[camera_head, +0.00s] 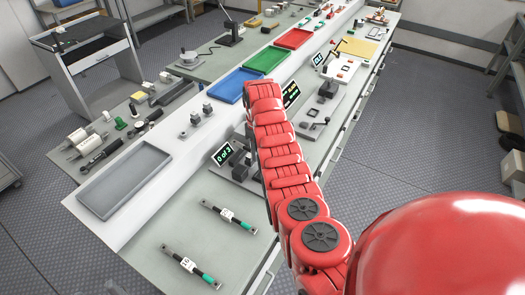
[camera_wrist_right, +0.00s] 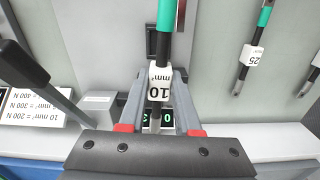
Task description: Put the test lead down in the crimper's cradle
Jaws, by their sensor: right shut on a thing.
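The test lead (camera_wrist_right: 164,45), a dark cable with a green sleeve and a white "10" tag, shows upright in the right wrist view. My right gripper (camera_wrist_right: 160,80) is shut on it at the tag. In the head view my red right arm covers the gripper, the held lead and much of the device beside the "0 of 3" display (camera_head: 222,154). My left gripper is not in view.
Two other tagged leads (camera_head: 228,216) (camera_head: 190,266) lie on the bench front. A black lever (camera_wrist_right: 22,66) and a force-value sign (camera_wrist_right: 35,108) stand left in the wrist view. A grey tray (camera_head: 103,211), blue bin (camera_head: 231,91) and green bin (camera_head: 267,60) are on the raised shelf.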

